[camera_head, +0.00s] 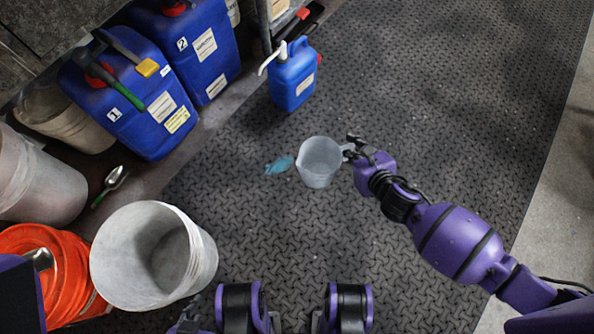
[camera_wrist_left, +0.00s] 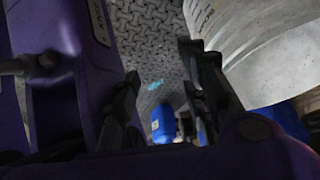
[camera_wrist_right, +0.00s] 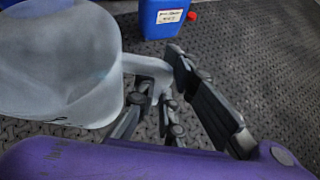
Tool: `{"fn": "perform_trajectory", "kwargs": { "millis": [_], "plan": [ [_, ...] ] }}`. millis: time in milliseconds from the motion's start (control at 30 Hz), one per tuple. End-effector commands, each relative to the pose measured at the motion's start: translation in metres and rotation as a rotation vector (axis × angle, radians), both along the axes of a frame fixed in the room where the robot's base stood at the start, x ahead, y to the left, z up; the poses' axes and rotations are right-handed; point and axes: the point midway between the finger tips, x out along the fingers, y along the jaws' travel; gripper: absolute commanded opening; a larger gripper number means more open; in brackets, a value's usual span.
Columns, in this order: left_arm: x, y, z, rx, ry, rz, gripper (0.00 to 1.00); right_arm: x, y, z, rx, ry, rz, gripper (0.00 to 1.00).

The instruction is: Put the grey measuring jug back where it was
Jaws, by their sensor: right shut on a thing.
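The grey measuring jug (camera_head: 319,163) is translucent and upright, in the middle of the head view. My right gripper (camera_head: 352,149) is shut on its handle, on the jug's right side. In the right wrist view the jug (camera_wrist_right: 62,68) fills the upper left, with its pale handle between the fingers (camera_wrist_right: 160,95). Whether its base touches the floor is hard to tell. My left gripper (camera_wrist_left: 160,100) is open and empty in the left wrist view, with a whitish bucket (camera_wrist_left: 270,50) beside it.
A blue patch (camera_head: 279,165) lies on the textured mat left of the jug. A white bucket (camera_head: 203,250), an orange bucket (camera_head: 75,290) and a metal spoon (camera_head: 115,178) are at left. Numbered blue canisters (camera_head: 135,120) and a small blue pump jug (camera_head: 293,80) stand behind. The mat is clear at right.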

Motion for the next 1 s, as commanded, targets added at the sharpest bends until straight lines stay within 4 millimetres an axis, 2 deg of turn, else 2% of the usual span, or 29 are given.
{"fn": "perform_trajectory", "kwargs": {
  "millis": [33,100,200,300,433,567,833,900,1000],
  "plan": [
    [0.000,0.000,-0.023,0.000,0.011,-0.001,0.40,-0.011,0.002,-0.045,0.001,0.014,0.023,0.00],
    [0.004,0.000,-0.037,0.000,0.012,-0.003,0.40,-0.020,0.005,-0.076,0.001,0.011,0.058,0.00],
    [0.010,-0.001,-0.050,-0.001,0.007,-0.005,0.40,-0.031,0.008,-0.108,0.000,0.006,0.098,0.00],
    [0.015,-0.001,-0.055,-0.002,0.001,-0.005,0.40,-0.039,0.011,-0.127,0.000,0.002,0.125,0.00],
    [0.015,-0.001,-0.061,0.001,0.004,-0.005,0.40,-0.037,0.015,-0.138,0.000,-0.004,0.142,0.00],
    [0.010,0.000,-0.071,0.002,0.020,-0.006,0.40,-0.014,0.025,-0.149,0.001,-0.007,0.146,0.00],
    [0.008,0.005,-0.099,0.012,0.048,-0.038,0.40,0.047,0.052,-0.181,0.000,-0.006,0.145,0.00],
    [0.010,0.006,-0.108,0.015,0.052,-0.048,0.40,0.054,0.056,-0.199,0.001,-0.001,0.142,0.00],
    [0.014,0.006,-0.118,0.016,0.053,-0.062,0.40,0.067,0.060,-0.213,0.000,-0.001,0.141,0.00]
  ]
}}
